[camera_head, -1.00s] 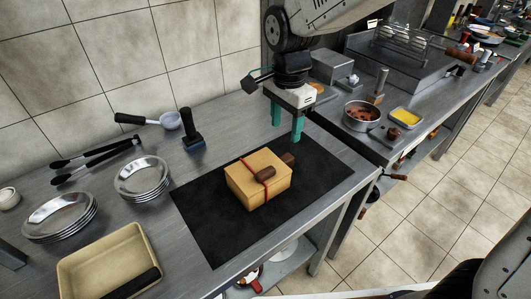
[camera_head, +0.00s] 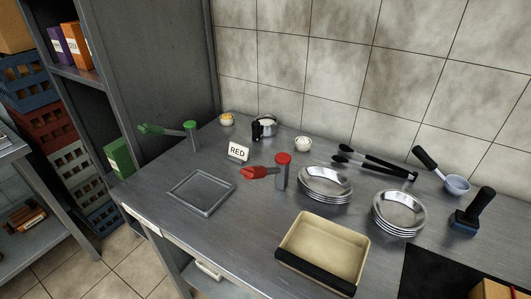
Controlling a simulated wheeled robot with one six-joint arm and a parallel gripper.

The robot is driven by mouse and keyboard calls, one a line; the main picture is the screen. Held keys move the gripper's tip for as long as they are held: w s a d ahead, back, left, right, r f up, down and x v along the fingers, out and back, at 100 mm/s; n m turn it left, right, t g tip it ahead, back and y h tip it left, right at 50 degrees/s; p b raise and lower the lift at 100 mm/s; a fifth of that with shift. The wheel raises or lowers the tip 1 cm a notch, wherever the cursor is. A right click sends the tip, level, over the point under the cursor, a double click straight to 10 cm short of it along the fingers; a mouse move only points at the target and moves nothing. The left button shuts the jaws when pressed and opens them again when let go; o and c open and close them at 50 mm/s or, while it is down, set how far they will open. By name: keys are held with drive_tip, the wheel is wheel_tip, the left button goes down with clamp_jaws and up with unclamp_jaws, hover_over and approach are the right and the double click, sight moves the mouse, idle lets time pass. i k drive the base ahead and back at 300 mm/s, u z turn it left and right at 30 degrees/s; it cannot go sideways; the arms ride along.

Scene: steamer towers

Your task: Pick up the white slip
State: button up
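A small white card (camera_head: 238,151) marked "RED" stands upright on the metal counter, left of the red-topped stand. A pale strip (camera_head: 141,216) also shows along the counter's front left edge; I cannot tell whether it is a loose slip. My gripper is not in this view.
The counter holds a shallow grey tray (camera_head: 203,193), a red-topped stand (camera_head: 283,171), a green-topped stand (camera_head: 191,135), stacked plates (camera_head: 326,184), tongs (camera_head: 376,162) and a beige pan (camera_head: 324,249). A black mat (camera_head: 432,274) and part of a wooden box (camera_head: 490,290) lie at lower right. Shelves stand left.

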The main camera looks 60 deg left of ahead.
sight(239, 154)
drive_tip(key=u, duration=2.2)
